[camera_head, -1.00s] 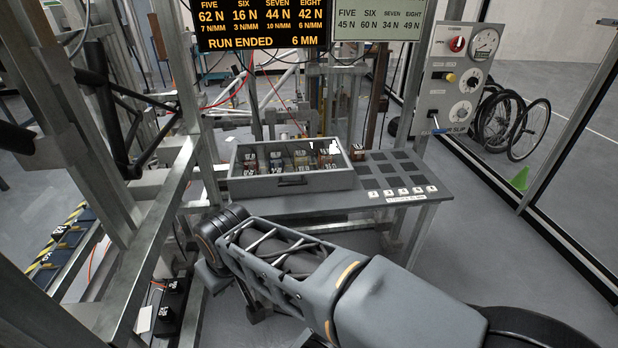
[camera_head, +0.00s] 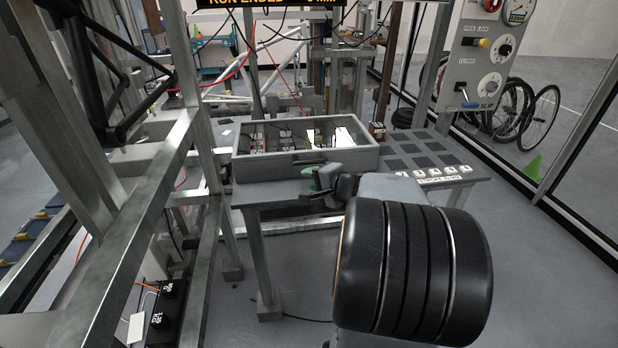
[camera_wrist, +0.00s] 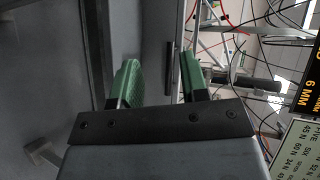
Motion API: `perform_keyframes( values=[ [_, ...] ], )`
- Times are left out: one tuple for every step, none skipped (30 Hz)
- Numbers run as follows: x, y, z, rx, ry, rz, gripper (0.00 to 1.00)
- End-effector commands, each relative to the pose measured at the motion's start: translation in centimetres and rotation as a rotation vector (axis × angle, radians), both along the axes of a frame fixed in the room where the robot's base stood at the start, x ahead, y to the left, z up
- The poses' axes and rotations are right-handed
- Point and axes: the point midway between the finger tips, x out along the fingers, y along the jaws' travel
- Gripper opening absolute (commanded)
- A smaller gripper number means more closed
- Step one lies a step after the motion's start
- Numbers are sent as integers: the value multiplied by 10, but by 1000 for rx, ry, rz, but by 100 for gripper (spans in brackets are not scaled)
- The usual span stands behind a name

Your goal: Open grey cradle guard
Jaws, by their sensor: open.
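The grey cradle guard appears to be the grey box-shaped frame (camera_head: 345,161) on the table, with a clear-looking top and small labelled blocks inside. It looks shut. A dark bar handle (camera_head: 309,161) is on its front face; it also shows in the wrist view (camera_wrist: 170,62). My gripper (camera_head: 324,178) is in front of the guard, just below the handle in the head view. In the wrist view my gripper (camera_wrist: 158,76) has its green fingers apart and empty, with the handle beyond and between them. No contact shows.
The table's right side (camera_head: 440,160) holds dark square pads and white number tags; one small block (camera_head: 377,130) stands at its back. A control panel (camera_head: 482,55) stands behind right. Metal frame posts (camera_head: 150,215) crowd the left. Floor is open at right.

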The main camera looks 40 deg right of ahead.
Motion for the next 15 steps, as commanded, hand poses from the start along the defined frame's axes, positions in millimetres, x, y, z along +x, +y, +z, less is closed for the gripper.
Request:
perform_keyframes(
  values=[
    [-2,-21,-10,25,-32,-69,41],
    [-3,-31,-11,37,-50,-103,41],
    [-4,-42,-12,50,-72,-141,41],
    [-5,-50,-12,57,-85,-167,41],
    [-6,-55,-13,64,-97,-186,41],
    [-6,-62,-13,70,-108,-208,41],
    [-5,-66,-13,75,-116,-221,41],
    [-3,-69,-13,77,-121,-230,41],
    [0,-71,-14,80,-127,-237,41],
    [3,-72,-15,82,-128,-240,41],
    [7,-72,-15,84,-129,-241,41],
    [13,-73,-16,83,-129,-243,41],
    [19,-73,-18,82,-128,-241,41],
    [24,-73,-19,84,-128,-240,41],
    [32,-73,-20,84,-128,-240,41]
  ],
)
